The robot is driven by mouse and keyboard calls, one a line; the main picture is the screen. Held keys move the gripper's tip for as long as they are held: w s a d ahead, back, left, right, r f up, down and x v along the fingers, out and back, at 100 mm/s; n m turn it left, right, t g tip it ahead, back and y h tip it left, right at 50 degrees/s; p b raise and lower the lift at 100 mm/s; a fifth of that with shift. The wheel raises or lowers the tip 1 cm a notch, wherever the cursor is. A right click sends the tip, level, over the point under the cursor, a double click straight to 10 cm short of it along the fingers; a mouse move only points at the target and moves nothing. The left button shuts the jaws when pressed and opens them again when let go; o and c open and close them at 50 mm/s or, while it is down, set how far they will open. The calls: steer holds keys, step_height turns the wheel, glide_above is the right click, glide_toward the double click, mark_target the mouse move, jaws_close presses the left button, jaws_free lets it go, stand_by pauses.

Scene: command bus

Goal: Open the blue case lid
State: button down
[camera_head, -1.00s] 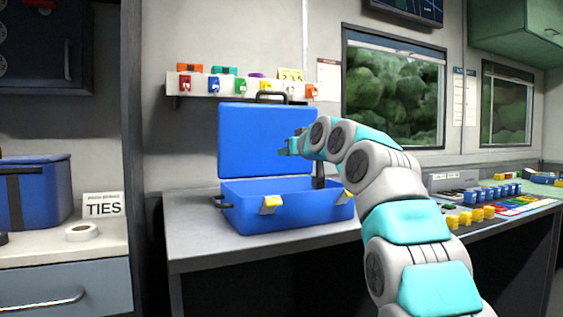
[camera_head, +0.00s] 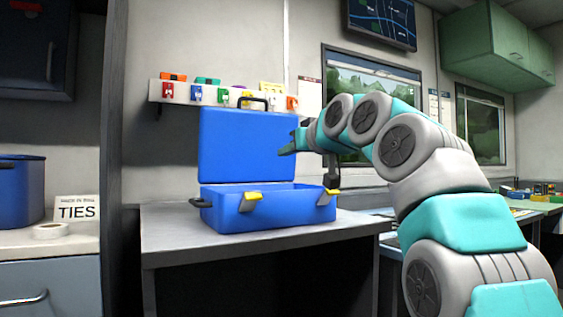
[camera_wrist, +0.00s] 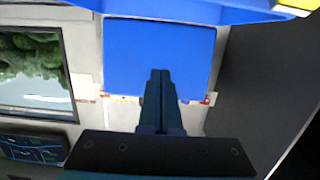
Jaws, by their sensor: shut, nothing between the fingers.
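The blue case (camera_head: 270,208) stands on the grey table. Its lid (camera_head: 247,145) is raised, standing upright at the back, with a dark handle on top. Two yellow latches (camera_head: 252,195) are on the front of the base. My gripper (camera_head: 284,145) is in front of the lid's right part in the head view, with its fingers shut and empty. In the wrist view the shut fingers (camera_wrist: 160,78) overlap the blue lid (camera_wrist: 160,48). I cannot tell whether they touch it. The inside of the case is mostly hidden.
The grey table (camera_head: 170,235) has free room left of the case. A shelf (camera_head: 180,93) with several coloured padlocks is on the wall behind. A counter at left holds a blue bin (camera_head: 20,190), a TIES sign (camera_head: 77,210) and a tape roll (camera_head: 52,231).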

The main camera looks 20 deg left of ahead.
steer(key=f+b+v, duration=0.1)
steer(key=b+v, duration=0.3)
steer(key=v, duration=0.5)
steer(key=shift+s+d+f, duration=0.25)
steer(key=shift+s+d, duration=0.05)
steer(key=shift+d, duration=0.1)
